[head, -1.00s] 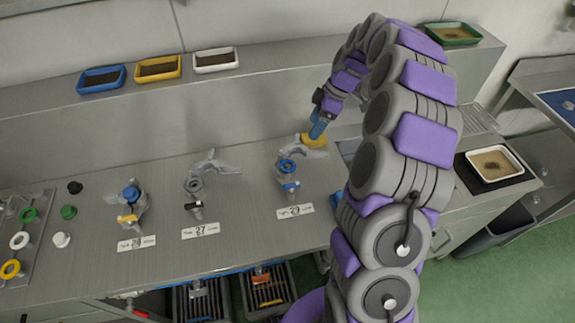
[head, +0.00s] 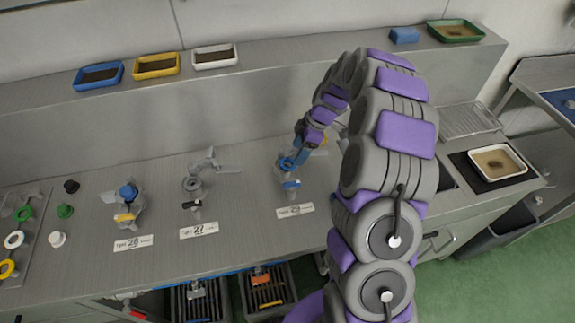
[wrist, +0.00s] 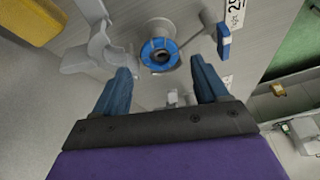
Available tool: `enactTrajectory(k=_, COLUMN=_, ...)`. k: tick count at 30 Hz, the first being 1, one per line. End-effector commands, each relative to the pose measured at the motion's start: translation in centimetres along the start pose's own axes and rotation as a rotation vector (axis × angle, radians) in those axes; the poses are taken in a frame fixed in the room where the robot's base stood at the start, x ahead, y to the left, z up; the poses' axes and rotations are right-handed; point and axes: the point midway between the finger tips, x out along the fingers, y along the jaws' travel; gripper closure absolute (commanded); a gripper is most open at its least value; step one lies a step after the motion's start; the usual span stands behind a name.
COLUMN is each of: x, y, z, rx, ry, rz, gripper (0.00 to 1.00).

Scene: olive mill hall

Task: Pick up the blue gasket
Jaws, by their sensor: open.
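The blue gasket (wrist: 146,53) is a ring seated around the round opening of a grey valve body, between my fingertips in the wrist view. In the head view the gasket (head: 287,164) sits on the valve behind the label reading 29 (head: 296,211). My gripper (wrist: 158,68) is open, with one blue finger to each side of the ring and nothing held. In the head view my gripper (head: 300,152) is just above and behind the ring, partly covering it. I cannot tell whether the fingers touch it.
The valve's blue lever (wrist: 224,40) is close to the right finger. A yellow object (wrist: 30,22) lies to the left. Two other valves (head: 128,200) (head: 194,186) stand further left on the bench. A rack of coloured rings (head: 20,240) is at the far left.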

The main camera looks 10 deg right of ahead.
Motion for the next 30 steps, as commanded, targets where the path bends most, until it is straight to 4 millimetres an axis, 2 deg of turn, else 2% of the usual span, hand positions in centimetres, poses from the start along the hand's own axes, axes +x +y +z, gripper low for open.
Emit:
enactTrajectory(k=5, x=0.8, y=0.0, z=0.0, rx=0.0, ry=0.001, rz=-0.001, gripper=0.27)
enactTrajectory(k=15, x=5.2, y=0.3, z=0.3, rx=0.0, ry=0.0, rz=-0.001, gripper=0.27)
enactTrajectory(k=22, x=5.4, y=0.3, z=0.2, rx=0.0, ry=0.001, rz=0.0, gripper=0.27)
enactTrajectory(k=23, x=5.4, y=0.3, z=0.2, rx=0.0, ry=0.001, rz=0.0, gripper=0.28)
enactTrajectory(k=30, x=5.4, y=0.3, z=0.3, rx=0.0, ry=0.001, rz=0.0, gripper=0.51)
